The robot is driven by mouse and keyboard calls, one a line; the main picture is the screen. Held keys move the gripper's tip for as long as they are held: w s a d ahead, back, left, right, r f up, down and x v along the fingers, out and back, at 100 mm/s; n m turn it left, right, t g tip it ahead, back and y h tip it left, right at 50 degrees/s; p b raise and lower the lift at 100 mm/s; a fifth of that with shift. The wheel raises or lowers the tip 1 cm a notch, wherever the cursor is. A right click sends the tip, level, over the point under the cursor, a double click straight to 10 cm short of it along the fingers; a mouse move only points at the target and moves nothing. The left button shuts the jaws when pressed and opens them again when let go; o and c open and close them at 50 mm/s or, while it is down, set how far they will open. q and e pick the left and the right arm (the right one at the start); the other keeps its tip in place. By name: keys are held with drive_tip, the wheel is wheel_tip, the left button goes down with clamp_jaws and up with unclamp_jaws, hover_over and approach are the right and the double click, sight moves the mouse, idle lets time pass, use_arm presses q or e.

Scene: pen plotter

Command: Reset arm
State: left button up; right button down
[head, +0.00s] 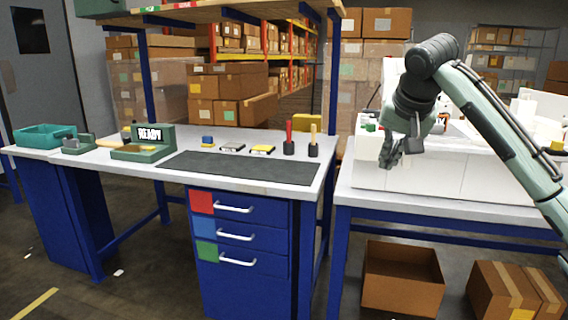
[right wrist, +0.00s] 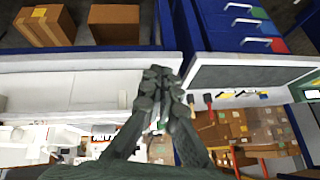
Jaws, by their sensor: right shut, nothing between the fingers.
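My right arm comes in from the right in the head view. Its right gripper (head: 390,150) hangs in front of the white machine on the right table, apart from it. In the right wrist view the fingers of the right gripper (right wrist: 160,80) are together, with nothing between them. My left gripper is in neither view. The pen plotter is not clearly identifiable; a white machine (head: 470,175) stands on the right table, partly hidden behind my arm.
The left workbench holds a dark mat (head: 240,168), a green device reading READY (head: 150,134), a teal bin (head: 45,136) and small tools. A drawer unit (head: 240,270) stands below. An open box (head: 403,278) and a closed carton (head: 512,290) sit beneath the right table.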

drive_tip(key=s+d+f+m+g+y, duration=0.1)
drive_tip(key=s+f+m+g+y, duration=0.15)
drive_tip(key=f, duration=0.95)
drive_tip(key=s+d+f+m+g+y, duration=0.15)
drive_tip(key=s+f, duration=0.25)
drive_tip(key=f, duration=0.8)
drive_tip(key=s+d+f+m+g+y, duration=0.1)
drive_tip(key=s+f+g, duration=0.2)
drive_tip(key=f, duration=1)
drive_tip(key=w+d+r+n+t+h, duration=0.4)
drive_tip(key=w+d+n+t, duration=0.1)
drive_tip(key=w+d, duration=0.35)
drive_tip(key=w+d+r+n+t+h, duration=0.55)
drive_tip(key=w+d, duration=0.25)
drive_tip(key=w, duration=0.2)
drive_tip(key=s+a+f+g+y, duration=0.15)
drive_tip(key=s+a+f, duration=0.25)
drive_tip(key=s+f, duration=0.7)
drive_tip(key=s+a+f+g+y, duration=0.15)
drive_tip(key=s+a+f, duration=0.25)
drive_tip(key=s+f, duration=0.75)
drive_tip(key=s+a+f+g, duration=0.2)
drive_tip(key=s+f, duration=0.5)
drive_tip(key=s, duration=0.5)
drive_tip(key=s+a+f+g, duration=0.2)
drive_tip(key=s+a+f, duration=0.2)
drive_tip(key=s+f, duration=0.3)
drive_tip(key=s+n, duration=0.1)
drive_tip(key=s, duration=0.4)
drive_tip(key=shift+y, duration=0.35)
